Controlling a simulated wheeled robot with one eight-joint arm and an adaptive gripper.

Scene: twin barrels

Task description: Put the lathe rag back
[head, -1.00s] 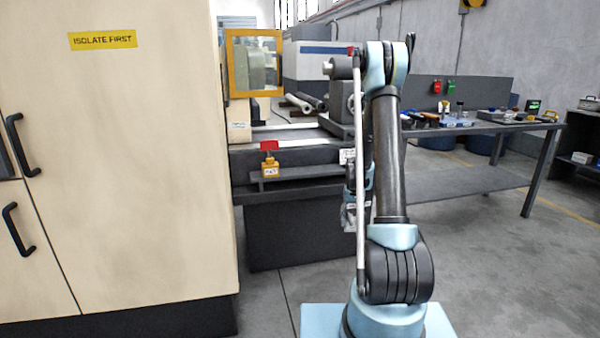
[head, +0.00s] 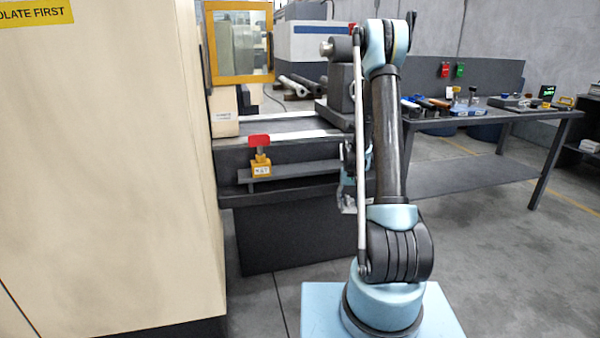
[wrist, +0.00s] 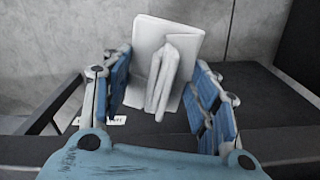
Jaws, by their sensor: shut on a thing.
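A pale grey-white folded rag (wrist: 175,72) stands up between the blue finger pads of my gripper (wrist: 163,95) in the wrist view. My gripper is shut on it. In the head view my gripper (head: 350,188) hangs low in front of the lathe bench (head: 300,195), partly hidden behind my own arm. The rag is too small and covered to make out there. In the wrist view a dark flat surface with a white label (wrist: 105,120) lies beyond and below the fingers; I cannot tell whether the rag touches it.
A large cream cabinet (head: 110,190) fills the left side. A workbench (head: 490,125) with several small items stands at the right. Open floor (head: 480,270) lies at the right front.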

